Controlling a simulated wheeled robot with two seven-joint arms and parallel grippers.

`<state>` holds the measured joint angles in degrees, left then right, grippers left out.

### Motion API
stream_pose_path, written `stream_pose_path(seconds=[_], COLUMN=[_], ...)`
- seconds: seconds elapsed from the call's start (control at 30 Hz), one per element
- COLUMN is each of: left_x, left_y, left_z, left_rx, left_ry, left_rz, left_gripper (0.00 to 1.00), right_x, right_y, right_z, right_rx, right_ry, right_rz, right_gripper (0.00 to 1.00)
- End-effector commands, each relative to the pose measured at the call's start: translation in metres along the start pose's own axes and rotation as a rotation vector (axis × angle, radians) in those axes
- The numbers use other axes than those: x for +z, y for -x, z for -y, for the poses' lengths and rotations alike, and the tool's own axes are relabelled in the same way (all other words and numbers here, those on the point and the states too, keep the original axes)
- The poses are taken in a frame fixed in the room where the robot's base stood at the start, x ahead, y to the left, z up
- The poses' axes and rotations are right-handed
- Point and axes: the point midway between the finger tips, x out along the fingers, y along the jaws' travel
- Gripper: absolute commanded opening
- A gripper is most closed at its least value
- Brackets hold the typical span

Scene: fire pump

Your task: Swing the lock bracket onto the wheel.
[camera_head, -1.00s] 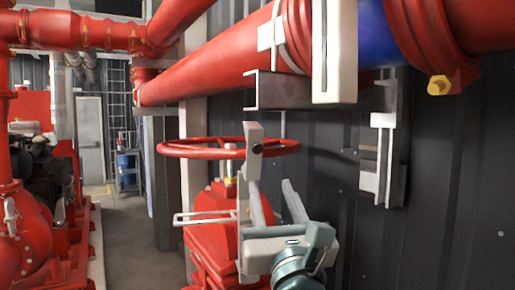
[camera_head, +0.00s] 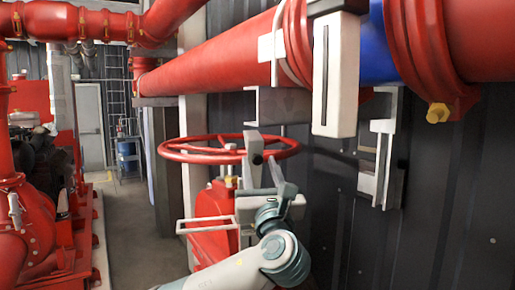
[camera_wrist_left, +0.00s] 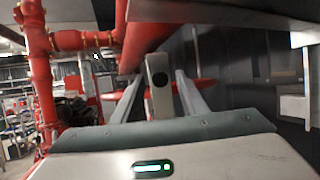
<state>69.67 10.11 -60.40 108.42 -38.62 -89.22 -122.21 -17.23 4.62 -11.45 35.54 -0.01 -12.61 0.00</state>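The red wheel (camera_head: 190,152) lies flat on top of a red valve (camera_head: 212,205) in the head view. The lock bracket (camera_head: 254,146), a grey upright plate with a dark round hole, stands at the near right part of the wheel; I cannot tell whether it touches the rim. My left gripper (camera_head: 266,178) is just below and right of the plate's top, partly hidden by its own wrist. In the left wrist view its two fingers are spread, with the bracket (camera_wrist_left: 159,88) between them and gaps visible either side. My right gripper is not in view.
A large red pipe (camera_head: 215,72) runs above the wheel. A pale slotted block (camera_head: 340,75) hangs down at the upper right. A grey wall bracket (camera_head: 381,160) is on the dark wall. A pale rectangular loop (camera_head: 207,229) sits below the wheel. Open floor (camera_head: 135,225) lies left.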

Motion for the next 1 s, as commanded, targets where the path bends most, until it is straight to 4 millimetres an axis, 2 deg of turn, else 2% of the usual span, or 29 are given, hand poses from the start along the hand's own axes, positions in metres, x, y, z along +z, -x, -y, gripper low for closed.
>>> stream_pose_path(seconds=[0.03, 0.23, 0.67, 0.83, 1.0], left_x=[0.004, 0.002, 0.000, 0.000, 0.001], left_y=[-0.010, -0.030, -0.035, -0.035, -0.036], left_z=[-0.001, -0.001, 0.000, 0.000, 0.000], left_rx=[0.002, 0.002, 0.001, 0.000, 0.000], left_ry=[-0.002, -0.002, 0.000, 0.000, 0.002], left_rz=[-0.001, 0.000, 0.001, 0.001, -0.005], left_gripper=[0.39, 0.39, 0.39, 0.01, 0.00], right_x=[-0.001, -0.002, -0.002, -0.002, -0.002], right_y=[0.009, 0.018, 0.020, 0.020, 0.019], right_z=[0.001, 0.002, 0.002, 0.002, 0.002], right_rx=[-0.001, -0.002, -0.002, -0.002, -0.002], right_ry=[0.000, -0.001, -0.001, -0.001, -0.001], right_rz=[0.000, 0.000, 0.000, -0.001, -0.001], right_gripper=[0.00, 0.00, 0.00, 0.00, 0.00])
